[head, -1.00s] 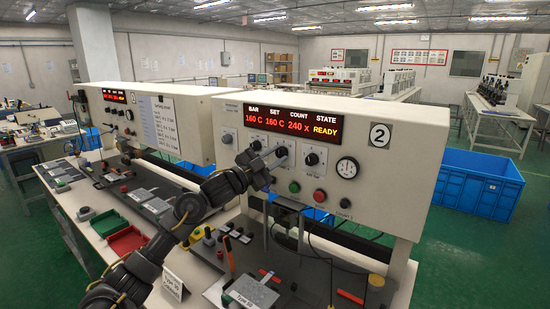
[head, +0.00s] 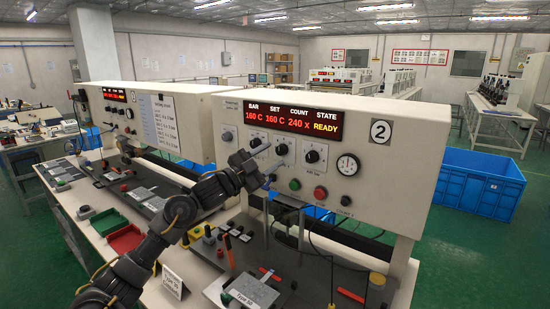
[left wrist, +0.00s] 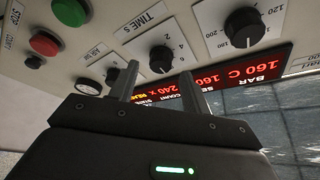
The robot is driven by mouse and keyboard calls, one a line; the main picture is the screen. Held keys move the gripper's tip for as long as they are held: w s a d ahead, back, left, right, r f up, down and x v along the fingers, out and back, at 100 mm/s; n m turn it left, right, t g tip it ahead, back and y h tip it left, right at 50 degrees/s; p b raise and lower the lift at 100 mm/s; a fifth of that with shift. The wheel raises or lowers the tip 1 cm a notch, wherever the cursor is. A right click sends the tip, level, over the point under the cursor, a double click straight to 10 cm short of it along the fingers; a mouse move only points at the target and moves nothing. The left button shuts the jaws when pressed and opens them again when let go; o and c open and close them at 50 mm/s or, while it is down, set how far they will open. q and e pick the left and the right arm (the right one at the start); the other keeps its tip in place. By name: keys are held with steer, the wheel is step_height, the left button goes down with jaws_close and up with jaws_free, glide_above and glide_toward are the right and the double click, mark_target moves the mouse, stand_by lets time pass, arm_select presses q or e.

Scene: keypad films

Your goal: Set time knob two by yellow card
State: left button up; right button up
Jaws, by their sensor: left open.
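The control panel (head: 340,135) of machine 2 carries a row of black knobs under a red display. The time knob (head: 281,150) is the middle one; it also shows in the left wrist view (left wrist: 161,60), under the label "TIME s". My left gripper (head: 273,166) is open in front of the panel, just below and left of this knob in the head view. In the left wrist view its two fingers (left wrist: 154,78) point at the panel with the knob beyond and between their tips; I see no contact. I cannot make out a yellow card. My right gripper is not in view.
A pressure gauge (head: 347,165) is at the right of the panel. A white "Type 10" card (head: 172,282) stands on the bench. A blue crate (head: 478,185) is on the floor.

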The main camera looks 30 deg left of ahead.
arm_select(q)
steer(key=b+v, duration=0.2)
steer(key=v, duration=0.6)
steer(key=shift+s+b, duration=0.2)
steer(key=shift+b, duration=0.15)
steer(key=shift+a, duration=0.15)
